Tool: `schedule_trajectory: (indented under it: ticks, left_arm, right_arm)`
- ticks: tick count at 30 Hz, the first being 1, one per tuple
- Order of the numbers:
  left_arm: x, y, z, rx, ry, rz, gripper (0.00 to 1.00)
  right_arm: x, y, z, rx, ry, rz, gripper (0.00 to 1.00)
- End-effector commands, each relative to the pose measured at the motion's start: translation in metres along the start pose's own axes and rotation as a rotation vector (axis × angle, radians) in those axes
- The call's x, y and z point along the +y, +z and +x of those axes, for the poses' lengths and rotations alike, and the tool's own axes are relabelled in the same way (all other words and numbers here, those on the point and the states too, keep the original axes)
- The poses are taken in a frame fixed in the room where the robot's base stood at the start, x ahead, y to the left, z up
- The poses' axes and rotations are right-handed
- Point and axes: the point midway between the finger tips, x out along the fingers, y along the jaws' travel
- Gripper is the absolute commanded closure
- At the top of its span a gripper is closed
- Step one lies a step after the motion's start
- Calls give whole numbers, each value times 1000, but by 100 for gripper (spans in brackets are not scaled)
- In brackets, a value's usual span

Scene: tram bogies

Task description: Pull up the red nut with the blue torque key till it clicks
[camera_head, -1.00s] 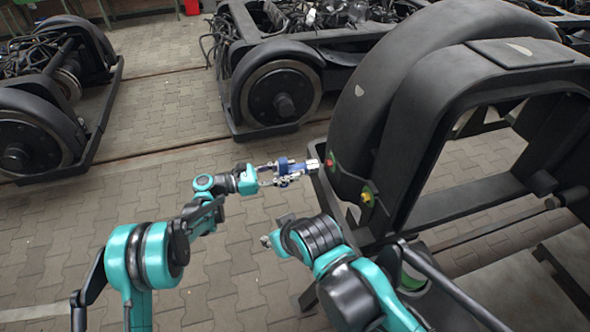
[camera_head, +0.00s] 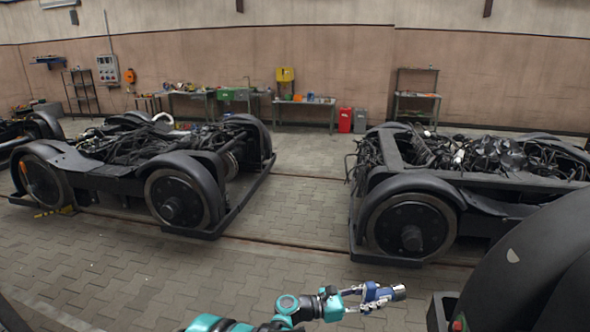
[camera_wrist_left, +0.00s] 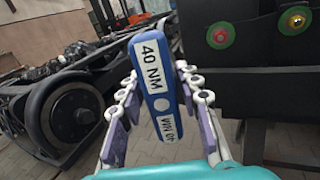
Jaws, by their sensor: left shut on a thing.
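My left gripper (camera_head: 368,297) is shut on the blue torque key (camera_head: 382,293). The key's silver end points right, toward the near bogie. In the left wrist view the key (camera_wrist_left: 162,102) stands between the fingers and shows white "40 NM" labels. The red nut (camera_head: 457,325) is just visible at the bottom edge of the head view. In the wrist view the red nut (camera_wrist_left: 220,35) sits on a round green patch on the black frame, right of the key and apart from it. My right gripper is out of view.
The near bogie's black wheel cover (camera_head: 530,265) fills the lower right. Other bogies stand behind, one at left (camera_head: 182,200), one at right (camera_head: 412,225). Paved floor (camera_head: 225,272) is clear between.

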Motion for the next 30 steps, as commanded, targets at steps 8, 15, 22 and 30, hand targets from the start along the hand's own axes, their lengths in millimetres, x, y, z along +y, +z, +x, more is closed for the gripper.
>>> schedule_trajectory:
  ticks: [8, 15, 22, 30]
  left_arm:
    - [84, 18, -143, 19, 600, 3, 100]
    - [101, 30, -283, 38, 1047, 3, 100]
    - [86, 37, -378, 51, 1323, 2, 100]
    - [77, 39, -410, 56, 1418, 1, 100]
  right_arm:
    - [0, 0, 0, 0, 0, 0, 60]
    - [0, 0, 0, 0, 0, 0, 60]
    - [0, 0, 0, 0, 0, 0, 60]
    - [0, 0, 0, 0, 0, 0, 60]
